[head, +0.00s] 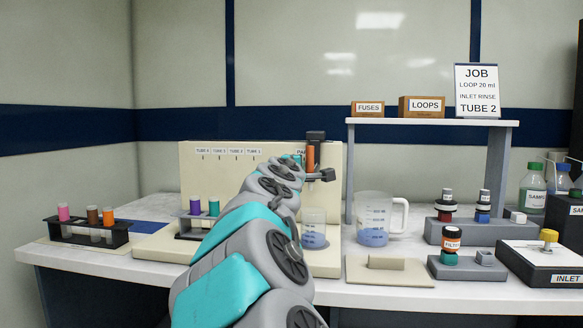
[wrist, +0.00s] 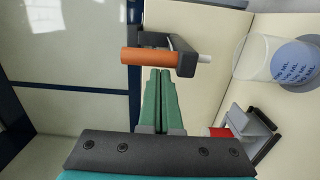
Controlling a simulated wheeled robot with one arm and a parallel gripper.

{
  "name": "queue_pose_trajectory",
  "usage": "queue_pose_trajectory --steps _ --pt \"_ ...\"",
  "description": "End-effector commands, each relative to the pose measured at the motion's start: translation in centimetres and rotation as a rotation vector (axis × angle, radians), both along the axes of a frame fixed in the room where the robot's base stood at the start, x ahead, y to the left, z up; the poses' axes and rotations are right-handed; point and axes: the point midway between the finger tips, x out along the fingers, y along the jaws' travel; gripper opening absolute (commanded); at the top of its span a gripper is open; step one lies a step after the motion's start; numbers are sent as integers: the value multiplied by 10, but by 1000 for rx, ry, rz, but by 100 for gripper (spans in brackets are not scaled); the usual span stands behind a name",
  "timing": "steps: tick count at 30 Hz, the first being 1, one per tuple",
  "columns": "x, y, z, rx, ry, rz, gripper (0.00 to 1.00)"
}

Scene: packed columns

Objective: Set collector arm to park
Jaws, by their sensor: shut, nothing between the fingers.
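The collector arm (head: 316,170) is a dark bracket with an upright orange handle, at the right end of the cream panel (head: 335,190). The panel reads TUBE labels from left to right, then a partly hidden label (head: 301,153) starting "PA" beside the handle. In the wrist view the orange handle (wrist: 150,57) and its dark bracket (wrist: 182,55), with a pale tip, lie just beyond my fingertips. My gripper (wrist: 161,72) is shut and empty; I cannot tell whether it touches the handle. In the head view my arm hides most of the gripper.
A tube rack (head: 193,214) stands before the panel, partly behind my arm. A small beaker (head: 314,240) is close on the right, with a jug (head: 374,235) beyond. Another rack (head: 90,236) is at left. A shelf (head: 430,123) and valve blocks (head: 470,233) fill the right.

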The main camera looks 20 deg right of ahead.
Motion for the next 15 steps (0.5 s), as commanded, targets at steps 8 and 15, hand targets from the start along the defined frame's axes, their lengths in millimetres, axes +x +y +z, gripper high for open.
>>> queue_pose_trajectory --steps 8,15 --pt "-2 -5 -1 0 1 -1 0" --pt "-3 -6 -1 2 1 -3 0"
